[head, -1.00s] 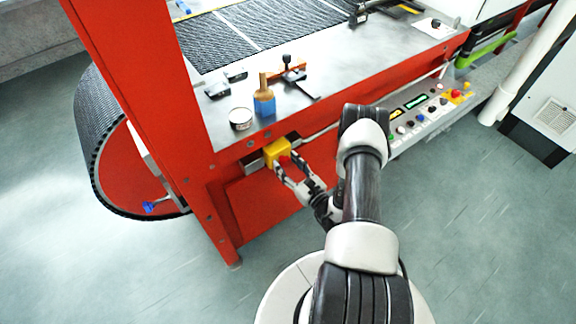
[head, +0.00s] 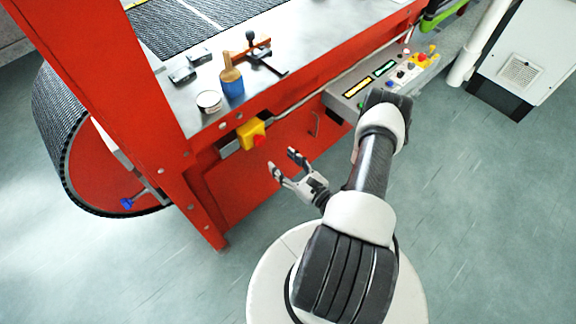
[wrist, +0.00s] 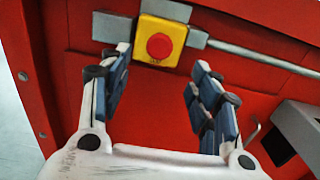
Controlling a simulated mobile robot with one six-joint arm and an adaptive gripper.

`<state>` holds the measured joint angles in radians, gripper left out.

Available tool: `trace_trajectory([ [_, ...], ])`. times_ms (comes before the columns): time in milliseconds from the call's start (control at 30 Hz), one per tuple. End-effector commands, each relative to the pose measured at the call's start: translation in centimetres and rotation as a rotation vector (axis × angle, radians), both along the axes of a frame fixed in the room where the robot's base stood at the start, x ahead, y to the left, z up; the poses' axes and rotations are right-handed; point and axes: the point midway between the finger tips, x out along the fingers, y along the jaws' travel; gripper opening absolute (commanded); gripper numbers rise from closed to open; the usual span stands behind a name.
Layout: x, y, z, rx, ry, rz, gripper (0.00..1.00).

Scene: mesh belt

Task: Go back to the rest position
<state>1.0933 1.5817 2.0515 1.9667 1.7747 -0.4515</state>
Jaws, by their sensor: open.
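My gripper (head: 283,163) is open and empty in front of the red machine frame (head: 240,190), with clear space between its fingertips and the machine. A yellow box with a red emergency button (head: 252,134) is fixed to the frame, up and left of the fingertips in the head view. In the wrist view the red button (wrist: 159,46) shows beyond and above the open fingers (wrist: 160,75). The button's front is fully visible there, and nothing touches it.
A control panel (head: 352,101) juts from the machine right of the gripper. A blue-knobbed lever (head: 127,203) sticks out at left. Floor (head: 480,230) is free at right.

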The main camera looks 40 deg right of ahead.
Motion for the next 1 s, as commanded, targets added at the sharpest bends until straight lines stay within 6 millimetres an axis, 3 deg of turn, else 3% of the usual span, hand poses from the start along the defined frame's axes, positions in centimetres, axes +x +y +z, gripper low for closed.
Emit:
trace_trajectory([
  [233,-1.8,0.0,0.0,0.0,0.0,-0.001,0.57],
  [800,-1.8,0.0,0.1,-0.001,-0.001,0.003,0.57],
  [900,-1.2,0.3,1.1,-0.015,-0.012,0.041,0.57],
  [1000,0.4,1.5,4.0,-0.053,-0.042,0.156,0.57],
])
